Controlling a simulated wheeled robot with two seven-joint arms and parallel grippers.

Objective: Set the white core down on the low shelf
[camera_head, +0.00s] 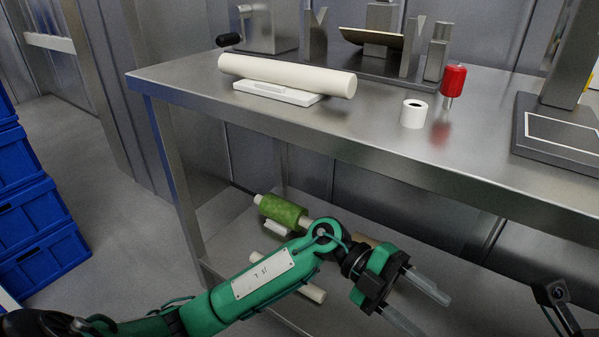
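A pale white rod (315,293), which may be the white core, lies on the low shelf (232,238). My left forearm crosses in front of it and hides its middle. My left gripper (433,317) is over the low shelf, to the right of the rod and apart from it. Its two clear fingers are spread, with nothing seen between them.
A green roll (283,211) lies on the low shelf behind my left arm. On the metal table (380,125) are a long cream roll on a white stand (276,93), a small white ring (413,115) and a red handle (453,79). Blue crates (38,235) stand left.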

